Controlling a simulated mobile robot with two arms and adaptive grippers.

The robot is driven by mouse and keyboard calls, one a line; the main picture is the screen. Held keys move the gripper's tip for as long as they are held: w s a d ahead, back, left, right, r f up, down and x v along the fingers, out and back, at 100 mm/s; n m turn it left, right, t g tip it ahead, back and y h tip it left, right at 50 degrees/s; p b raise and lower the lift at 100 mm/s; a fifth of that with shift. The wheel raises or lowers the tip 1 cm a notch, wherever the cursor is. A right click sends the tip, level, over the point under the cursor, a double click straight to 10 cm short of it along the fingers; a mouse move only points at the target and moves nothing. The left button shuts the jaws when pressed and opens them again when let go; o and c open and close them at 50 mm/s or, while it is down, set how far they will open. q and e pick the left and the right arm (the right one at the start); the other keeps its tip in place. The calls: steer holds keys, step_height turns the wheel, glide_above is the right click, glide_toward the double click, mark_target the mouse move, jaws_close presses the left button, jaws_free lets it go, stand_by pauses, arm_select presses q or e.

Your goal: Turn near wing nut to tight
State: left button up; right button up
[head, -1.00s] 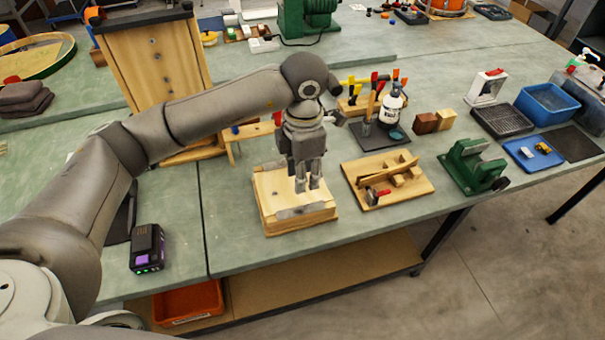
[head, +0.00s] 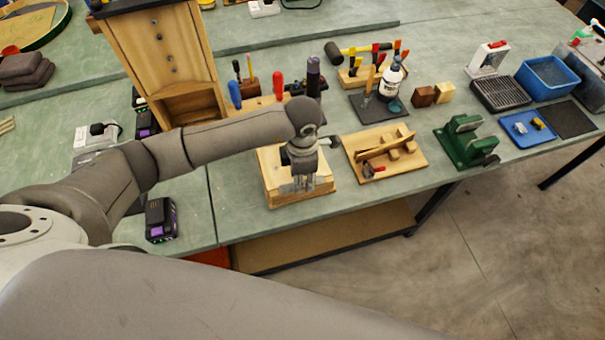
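A low wooden block (head: 285,199) with metal plate parts on top lies on the green bench, near its front edge. My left gripper (head: 301,186) points down over the block, with its fingertips low at the top surface. The fingers are small and grey against the metal, so I cannot tell whether they are open or shut, or on what. No wing nut can be made out; the gripper and wrist cover much of the block's top. My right gripper is out of view.
A wooden board with a clamp-like fixture (head: 412,161) lies just right of the block. A green vise (head: 459,150) stands further right. A tool rack with red and blue handles (head: 235,95) is behind my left arm. A black battery pack (head: 160,219) sits at left.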

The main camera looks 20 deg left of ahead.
arm_select(q)
steer(key=shift+f, duration=0.55)
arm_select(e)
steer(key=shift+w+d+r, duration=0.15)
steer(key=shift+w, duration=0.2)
arm_select(q)
jaws_close()
steer(key=m+b, duration=0.2)
steer(key=b, duration=0.2)
steer(key=shift+f+b, duration=0.2)
steer(key=shift+b, duration=0.1)
steer(key=shift+r+m+b, duration=0.15)
steer(key=shift+m+b, duration=0.45)
steer(key=shift+b, duration=0.05)
steer(key=shift+r, duration=0.15)
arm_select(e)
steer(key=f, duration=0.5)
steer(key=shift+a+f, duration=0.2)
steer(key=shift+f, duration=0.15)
